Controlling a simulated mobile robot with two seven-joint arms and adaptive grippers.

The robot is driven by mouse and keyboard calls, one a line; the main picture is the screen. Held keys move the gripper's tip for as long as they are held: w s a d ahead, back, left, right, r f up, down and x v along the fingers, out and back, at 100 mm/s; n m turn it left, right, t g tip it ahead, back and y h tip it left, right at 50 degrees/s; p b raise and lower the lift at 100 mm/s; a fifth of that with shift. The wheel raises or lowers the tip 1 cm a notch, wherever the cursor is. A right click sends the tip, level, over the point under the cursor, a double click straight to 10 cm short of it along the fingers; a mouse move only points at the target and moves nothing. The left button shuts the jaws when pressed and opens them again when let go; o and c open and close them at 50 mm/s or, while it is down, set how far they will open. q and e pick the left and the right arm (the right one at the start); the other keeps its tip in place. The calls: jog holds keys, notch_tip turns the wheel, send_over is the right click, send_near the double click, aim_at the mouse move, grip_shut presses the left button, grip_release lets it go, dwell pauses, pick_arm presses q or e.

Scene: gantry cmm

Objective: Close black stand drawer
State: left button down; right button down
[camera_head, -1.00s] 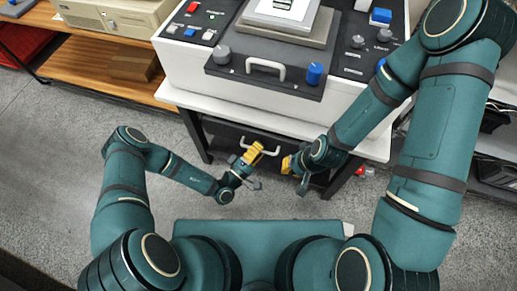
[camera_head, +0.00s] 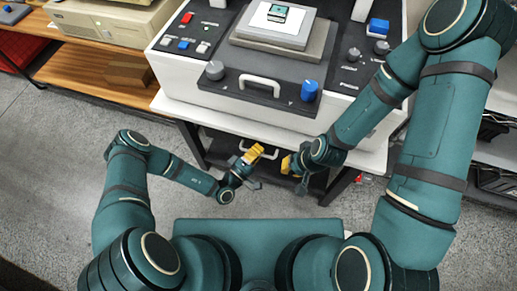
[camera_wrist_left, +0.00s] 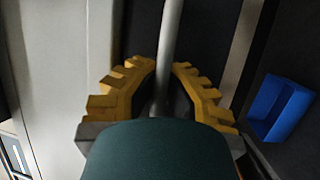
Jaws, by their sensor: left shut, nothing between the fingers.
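The black stand (camera_head: 188,140) is under the white tabletop. Its dark drawer front (camera_head: 222,152) is low and partly hidden by my left arm, so how far it stands out is hard to tell. A pale drawer handle (camera_head: 273,154) shows beside my left gripper (camera_head: 254,154).
A white machine (camera_head: 240,97) with knobs and a front handle stands on the white tabletop (camera_head: 175,106) above the drawer. A wooden shelf (camera_head: 80,62) is at left. Grey floor is free at left.

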pick_arm(q)
jog(key=shift+s+a+f, duration=0.1)
jog(key=shift+s, duration=0.05)
jog(key=c, duration=1)
grip_release()
jog(key=v, duration=1.2)
